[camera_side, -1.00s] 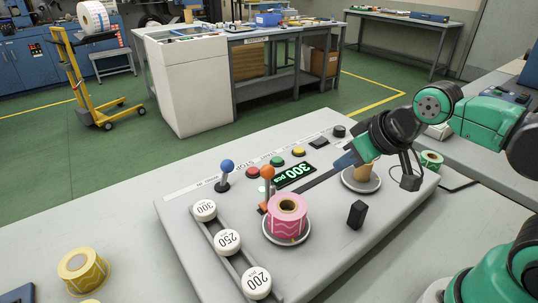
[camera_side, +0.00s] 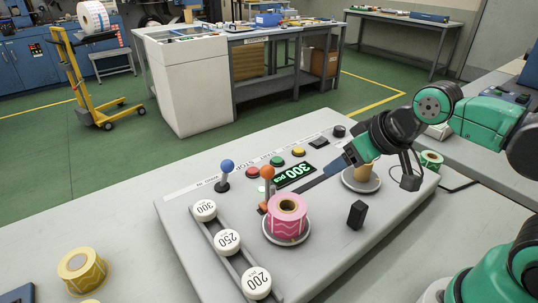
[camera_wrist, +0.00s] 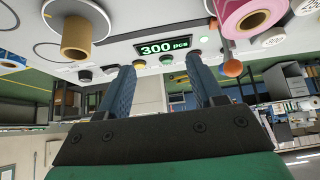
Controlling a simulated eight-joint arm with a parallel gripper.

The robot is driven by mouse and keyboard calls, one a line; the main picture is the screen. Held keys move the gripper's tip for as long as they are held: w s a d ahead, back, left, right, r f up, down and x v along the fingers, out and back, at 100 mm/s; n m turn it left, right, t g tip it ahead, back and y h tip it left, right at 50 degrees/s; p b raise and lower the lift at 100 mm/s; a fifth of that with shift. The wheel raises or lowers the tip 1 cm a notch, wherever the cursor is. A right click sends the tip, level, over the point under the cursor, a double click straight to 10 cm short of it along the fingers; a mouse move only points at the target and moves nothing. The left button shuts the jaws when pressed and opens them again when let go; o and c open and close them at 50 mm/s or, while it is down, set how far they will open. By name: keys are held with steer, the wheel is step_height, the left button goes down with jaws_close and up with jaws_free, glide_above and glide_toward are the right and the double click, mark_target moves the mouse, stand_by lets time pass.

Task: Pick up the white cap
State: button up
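Three white round caps sit in a slotted rail at the left of the grey console in the side view: one marked 300 (camera_side: 204,210), one marked 250 (camera_side: 227,242) and one marked 200 (camera_side: 256,283). Which one the task means, I cannot tell. White discs also show at the upper right of the wrist view (camera_wrist: 276,40). My gripper (camera_side: 332,168) is over the far right part of the console, well away from the caps. In the wrist view my gripper (camera_wrist: 160,62) has its two blue fingers spread with nothing between them.
A pink roll (camera_side: 287,226) stands between the caps and my gripper. A lever with an orange knob (camera_side: 267,172) and one with a blue knob (camera_side: 227,165) stick up. A tan core (camera_side: 364,173) is beneath my wrist. A black block (camera_side: 357,214) stands at the front.

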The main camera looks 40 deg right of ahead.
steer(key=o, duration=0.3)
steer(key=w+a+r+g, duration=0.1)
steer(key=w+a, duration=0.2)
steer(key=w+a+r+g, duration=0.1)
steer(key=w+a, duration=0.1)
steer(key=a, duration=0.1)
steer(key=w+a+r+n+g, duration=0.1)
steer(key=w+a+g, duration=0.1)
steer(key=w+a, duration=0.1)
steer(key=shift+w+a+r+y, duration=0.15)
steer(key=shift+w+y, duration=0.15)
steer(key=shift+y, duration=0.1)
steer(key=w+a+f+g, duration=0.2)
steer(key=w+a, duration=0.1)
steer(key=a, duration=0.2)
steer(key=n+g, duration=0.1)
glide_above(204, 207)
step_height(204, 207, down, 3)
steer(key=shift+d+f+h, duration=0.1)
steer(key=shift+d+h, duration=0.05)
steer(key=shift+h, duration=0.25)
steer(key=shift+f, duration=2.85)
